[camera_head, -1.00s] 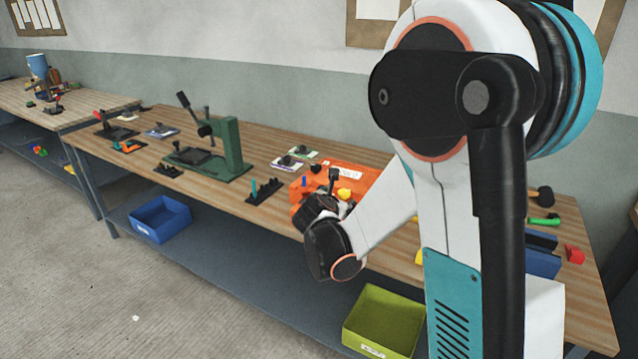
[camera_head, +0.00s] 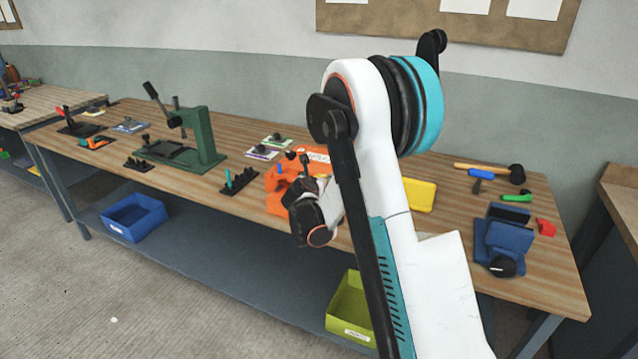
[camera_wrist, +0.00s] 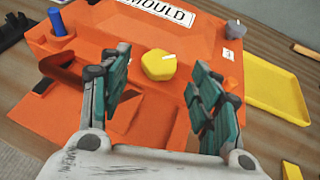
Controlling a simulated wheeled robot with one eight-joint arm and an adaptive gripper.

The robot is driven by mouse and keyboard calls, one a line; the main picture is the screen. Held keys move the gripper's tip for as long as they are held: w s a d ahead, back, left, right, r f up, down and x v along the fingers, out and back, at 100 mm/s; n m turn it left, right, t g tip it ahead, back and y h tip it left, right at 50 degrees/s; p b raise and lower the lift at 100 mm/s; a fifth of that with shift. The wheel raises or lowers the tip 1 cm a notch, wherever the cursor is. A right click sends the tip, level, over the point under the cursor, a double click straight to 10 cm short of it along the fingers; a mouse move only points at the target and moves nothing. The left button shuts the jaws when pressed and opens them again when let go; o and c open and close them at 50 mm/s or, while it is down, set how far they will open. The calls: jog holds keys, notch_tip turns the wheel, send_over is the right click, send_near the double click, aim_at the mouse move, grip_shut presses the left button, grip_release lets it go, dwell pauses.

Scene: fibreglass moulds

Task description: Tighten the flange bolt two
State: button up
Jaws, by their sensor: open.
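The orange mould (camera_head: 276,192) stands near the front edge of the bench, partly hidden by my arm in the head view. In the wrist view the mould (camera_wrist: 190,28) fills the middle and has a white MOULD label. A yellow hex-shaped bolt head (camera_wrist: 158,65) sits on its face, beside a small white tag whose number I cannot read surely. My gripper (camera_wrist: 160,75) is open and empty, its teal-padded fingers either side of the bolt head in the picture; contact does not show. A blue peg (camera_wrist: 56,21) and a grey knob (camera_wrist: 229,21) stand at the mould's upper corners.
A yellow tray (camera_head: 420,195) lies right of the mould. A green press (camera_head: 200,140) and a black rack (camera_head: 240,181) stand to its left. A blue vice (camera_head: 503,240) and a hammer (camera_head: 515,174) are at the right. Blue (camera_head: 133,215) and green (camera_head: 350,308) bins are below.

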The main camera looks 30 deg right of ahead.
jog(key=shift+b+x, duration=0.3)
jog(key=shift+x, duration=1.2)
jog(key=c, duration=1)
jog(key=shift+c, duration=0.2)
jog(key=shift+a+h, duration=0.1)
jog(key=shift+h, duration=0.2)
jog(key=m+g+h, duration=0.2)
jog(key=shift+w+a+m, duration=0.2)
jog(key=shift+w+m, duration=0.1)
jog(key=shift+m, duration=0.1)
jog(key=shift+w+a+m+g+h, duration=0.15)
jog(key=shift+m+g+h, duration=0.75)
jog(key=shift+m+g, duration=0.9)
